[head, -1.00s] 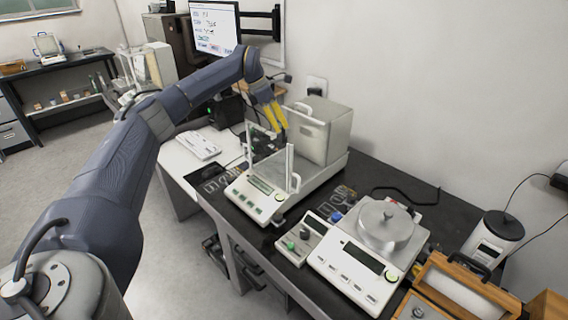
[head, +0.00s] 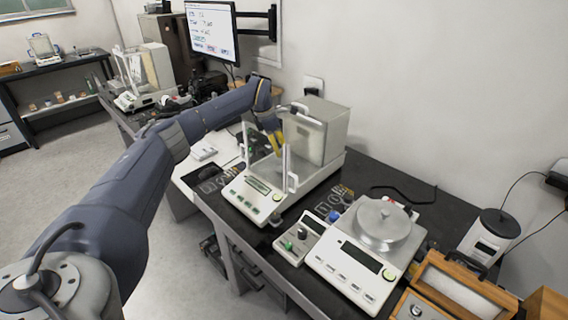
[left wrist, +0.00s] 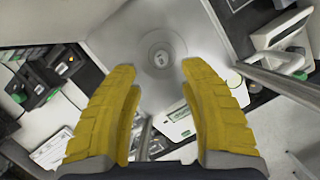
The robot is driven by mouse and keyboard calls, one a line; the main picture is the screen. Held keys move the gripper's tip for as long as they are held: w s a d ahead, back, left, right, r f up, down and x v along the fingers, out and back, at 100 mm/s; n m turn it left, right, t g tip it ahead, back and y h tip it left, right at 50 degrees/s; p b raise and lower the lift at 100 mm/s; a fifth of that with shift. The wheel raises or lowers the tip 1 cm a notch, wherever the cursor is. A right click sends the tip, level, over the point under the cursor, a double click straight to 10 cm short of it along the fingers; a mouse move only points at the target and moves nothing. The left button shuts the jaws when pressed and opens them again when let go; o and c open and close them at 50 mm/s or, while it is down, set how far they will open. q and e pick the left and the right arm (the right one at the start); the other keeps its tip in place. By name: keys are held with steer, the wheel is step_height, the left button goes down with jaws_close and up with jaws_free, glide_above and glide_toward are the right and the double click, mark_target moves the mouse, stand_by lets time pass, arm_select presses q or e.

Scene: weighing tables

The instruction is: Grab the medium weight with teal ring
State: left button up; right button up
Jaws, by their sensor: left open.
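My left gripper (head: 277,146) is open and empty, with yellow fingers pointing down into the open chamber of the analytical balance (head: 250,199). In the left wrist view its fingertips (left wrist: 160,75) are spread apart below the round weighing pan (left wrist: 178,48) in the picture. A small greyish piece, seemingly a weight (left wrist: 160,57), stands at the middle of the pan, between and beyond the fingertips. I cannot make out a teal ring on it. In the head view the pan is hidden behind the balance and fingers. My right gripper is not in view.
The balance's raised glass frame (head: 288,165) and tall grey housing (head: 322,128) stand close around the gripper. A monitor (head: 211,32) stands behind.

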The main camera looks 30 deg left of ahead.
arm_select(q)
steer(key=shift+x, duration=3)
steer(key=shift+d, duration=0.1)
steer(key=shift+c, duration=0.3)
jaws_close()
